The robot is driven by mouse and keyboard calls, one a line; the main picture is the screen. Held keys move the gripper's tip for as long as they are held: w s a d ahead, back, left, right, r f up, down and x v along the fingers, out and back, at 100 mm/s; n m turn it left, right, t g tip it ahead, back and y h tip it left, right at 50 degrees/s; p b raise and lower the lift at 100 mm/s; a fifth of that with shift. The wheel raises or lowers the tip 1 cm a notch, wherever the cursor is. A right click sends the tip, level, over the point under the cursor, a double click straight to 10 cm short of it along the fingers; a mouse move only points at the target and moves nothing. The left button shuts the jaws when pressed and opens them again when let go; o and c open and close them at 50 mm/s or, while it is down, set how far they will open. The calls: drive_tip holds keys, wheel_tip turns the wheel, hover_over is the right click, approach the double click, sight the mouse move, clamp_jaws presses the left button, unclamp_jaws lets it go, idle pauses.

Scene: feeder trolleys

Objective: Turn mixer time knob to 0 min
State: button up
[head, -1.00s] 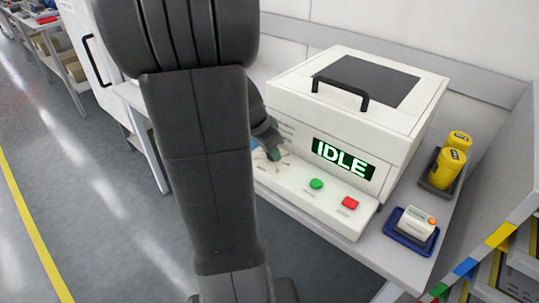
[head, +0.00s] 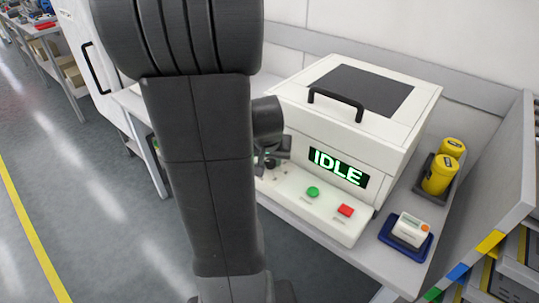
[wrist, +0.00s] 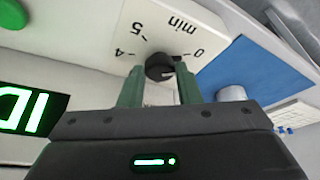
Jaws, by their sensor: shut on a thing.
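The mixer (head: 345,105) is a white box with a black handle and a green IDLE display. My gripper (wrist: 160,70) has its green fingers on both sides of the black time knob (wrist: 158,64) and is shut on it. The wrist view shows the dial marks 0, 4 and 5 and the word min around the knob. In the head view my gripper (head: 272,157) is at the panel's left part, and my arm hides much there.
A green button (head: 313,192) and a red button (head: 345,210) are on the mixer's front panel. To the right, yellow jars (head: 440,174) stand in a dark tray, and a white device (head: 411,230) sits in a blue tray. The wrist view shows a blue surface (wrist: 235,68) beside the dial.

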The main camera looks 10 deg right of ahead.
drive_tip(key=shift+n, duration=0.3)
idle(0.4)
drive_tip(key=o, duration=1)
drive_tip(key=shift+c, duration=0.2)
drive_tip(key=p+v, duration=0.2)
drive_tip(key=v, duration=1.1)
drive_tip(key=shift+s+r+p, duration=0.25)
drive_tip(key=shift+r+p, duration=0.1)
drive_tip(key=shift+d, duration=0.15)
drive_tip(key=b+x, duration=0.2)
drive_tip(key=x, duration=1.2)
